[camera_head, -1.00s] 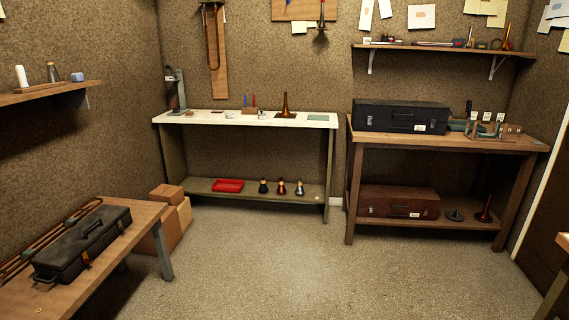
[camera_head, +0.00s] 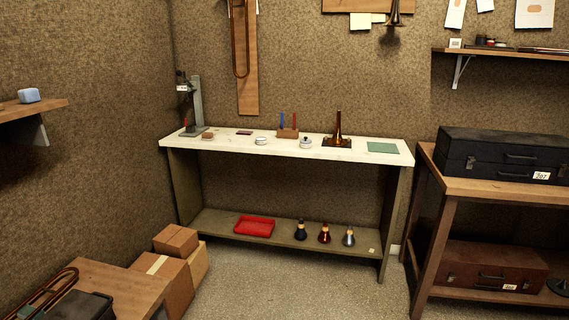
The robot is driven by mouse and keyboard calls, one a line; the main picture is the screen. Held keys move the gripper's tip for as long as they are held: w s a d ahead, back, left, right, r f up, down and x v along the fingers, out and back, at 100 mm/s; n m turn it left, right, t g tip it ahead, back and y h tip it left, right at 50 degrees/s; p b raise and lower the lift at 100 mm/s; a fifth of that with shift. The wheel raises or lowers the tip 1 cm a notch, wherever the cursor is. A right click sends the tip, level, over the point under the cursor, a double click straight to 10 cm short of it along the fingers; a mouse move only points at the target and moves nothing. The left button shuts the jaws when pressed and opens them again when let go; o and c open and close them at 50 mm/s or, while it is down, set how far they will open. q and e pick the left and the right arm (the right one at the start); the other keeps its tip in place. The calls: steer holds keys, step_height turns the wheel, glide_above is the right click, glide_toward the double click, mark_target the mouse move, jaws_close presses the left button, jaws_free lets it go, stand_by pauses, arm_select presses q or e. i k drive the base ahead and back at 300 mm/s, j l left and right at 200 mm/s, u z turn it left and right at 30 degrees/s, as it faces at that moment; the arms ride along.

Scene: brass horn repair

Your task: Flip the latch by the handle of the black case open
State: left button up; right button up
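A long black case (camera_head: 480,144) lies closed on the wooden bench at the right, its right end cut off by the frame. Its front has a handle (camera_head: 521,157), a small metal latch (camera_head: 470,163) to the left of the handle and a white tag (camera_head: 541,176) below it. The latch is too small to tell its position. Part of another dark case (camera_head: 78,307) shows at the bottom left on a low wooden table; its front is out of frame. Neither of my grippers is in view.
A white-topped bench (camera_head: 230,146) with small tools and a horn bell stands at the centre. A brown case (camera_head: 487,266) lies on the right bench's lower shelf. Cardboard boxes (camera_head: 166,277) stand at the lower left. Grey floor (camera_head: 300,290) is clear in front.

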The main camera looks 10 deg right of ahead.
mark_target(471, 162)
steer(key=i+z, duration=0.15)
steer(key=i, duration=0.75)
steer(key=i+j+z, duration=0.15)
steer(key=i, duration=0.75)
steer(key=i+z, duration=0.4)
steer(key=i+j+z, duration=0.15)
steer(key=i+z, duration=0.15)
steer(key=z, duration=0.15)
